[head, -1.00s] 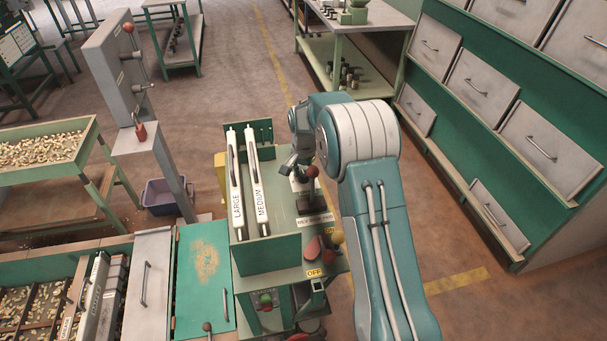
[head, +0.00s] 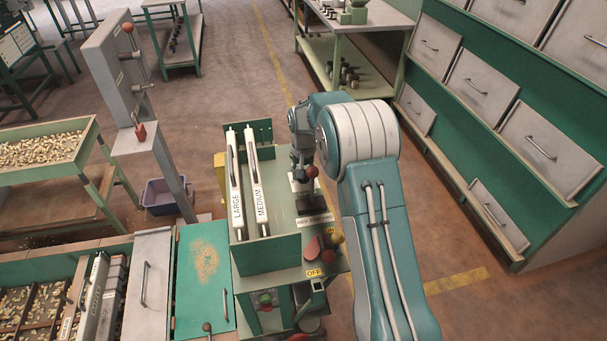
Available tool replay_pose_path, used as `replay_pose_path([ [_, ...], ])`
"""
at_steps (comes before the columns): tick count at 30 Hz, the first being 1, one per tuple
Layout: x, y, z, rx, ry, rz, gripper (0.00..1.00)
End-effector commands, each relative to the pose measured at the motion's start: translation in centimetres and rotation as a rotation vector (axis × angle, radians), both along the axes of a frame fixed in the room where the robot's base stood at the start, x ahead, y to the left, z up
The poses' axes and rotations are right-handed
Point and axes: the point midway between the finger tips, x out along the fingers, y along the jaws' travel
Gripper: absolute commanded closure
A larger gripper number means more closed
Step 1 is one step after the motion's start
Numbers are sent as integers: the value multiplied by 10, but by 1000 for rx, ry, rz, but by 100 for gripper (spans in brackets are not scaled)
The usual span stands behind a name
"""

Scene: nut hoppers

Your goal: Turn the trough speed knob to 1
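I cannot pick out a knob marked as the trough speed knob, and no figure 1 is readable. A red knob or handle (head: 313,247) sits on the front of the green machine (head: 283,218), just above a yellow label reading OFF (head: 314,273). A dark red ball (head: 312,171) stands on the machine's right part, close beside my gripper (head: 301,182). My gripper hangs pointing down over the machine's top, behind the red knob and apart from it. Its fingers are small and partly hidden by the ball and arm, so their opening does not show.
Two white bars marked LARGE (head: 237,190) and MEDIUM (head: 257,186) stand on the machine, left of my gripper. A button box (head: 265,299) is below its front. A green lid (head: 203,275) lies left. Grey drawers (head: 480,88) line the right; floor between is clear.

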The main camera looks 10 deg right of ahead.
Motion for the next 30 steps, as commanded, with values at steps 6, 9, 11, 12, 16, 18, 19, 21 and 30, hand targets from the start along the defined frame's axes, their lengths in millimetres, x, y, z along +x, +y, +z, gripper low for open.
replay_pose_path([
  [6,2,1,0,1,-9,0,95],
  [9,2,1,0,1,-9,0,25],
  [11,2,1,0,1,-7,0,13],
  [12,2,1,0,0,-6,0,13],
  [16,1,0,1,1,-5,-1,13],
  [18,1,0,1,0,-4,-1,13],
  [19,0,0,1,0,-4,-1,13],
  [21,0,0,1,0,-3,-1,13],
  [30,1,1,38,0,-8,-1,13],
])
